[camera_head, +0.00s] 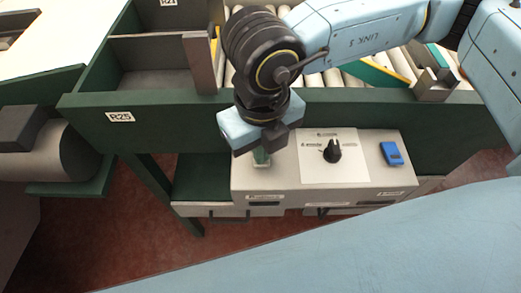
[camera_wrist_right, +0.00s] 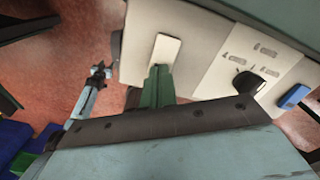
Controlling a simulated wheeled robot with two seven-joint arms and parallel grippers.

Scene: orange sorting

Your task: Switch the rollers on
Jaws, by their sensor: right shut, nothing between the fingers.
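A pale grey control box (camera_head: 240,180) stands below the green conveyor frame. It has a white panel (camera_head: 347,171) with a black rotary knob (camera_head: 332,151), also in the right wrist view (camera_wrist_right: 247,83). A blue device (camera_head: 391,153) sits at the box's right end. My right gripper (camera_head: 262,158) is over the left part of the box, left of the knob. In the right wrist view its green fingers (camera_wrist_right: 158,76) are together and empty, by a white plate (camera_wrist_right: 167,50). I cannot tell whether they touch it. My left gripper is not identifiable.
The green conveyor frame (camera_head: 160,115), labelled R25, runs behind the box, with rollers (camera_head: 352,78) beyond it. A grey cylinder (camera_head: 75,157) is at the left. A large pale blue surface fills the lower right of the head view. Red floor shows at lower left.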

